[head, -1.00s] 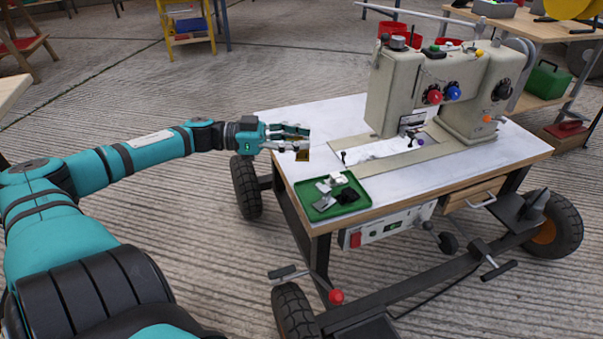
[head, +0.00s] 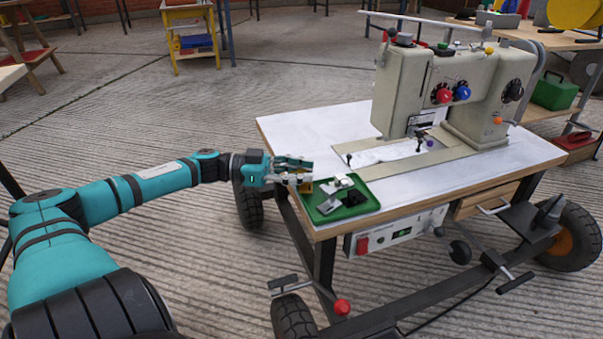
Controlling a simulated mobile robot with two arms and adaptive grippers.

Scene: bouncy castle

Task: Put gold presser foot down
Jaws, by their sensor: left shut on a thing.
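My left gripper (head: 300,173) is shut on the gold presser foot (head: 305,186), a small gold piece at its fingertips. The gripper is at the left edge of the green tray (head: 360,209), on the sewing table's near left corner. The gold foot is by the tray's left rim; I cannot tell whether it touches the tray. In the tray lie silver presser feet (head: 329,206) and a black one (head: 353,198). My right gripper is not in view.
A beige sewing machine (head: 403,90) with red and blue knobs stands on the white tabletop (head: 305,128). The tabletop behind the tray is clear. A red-ended lever (head: 342,307) sticks out below the table.

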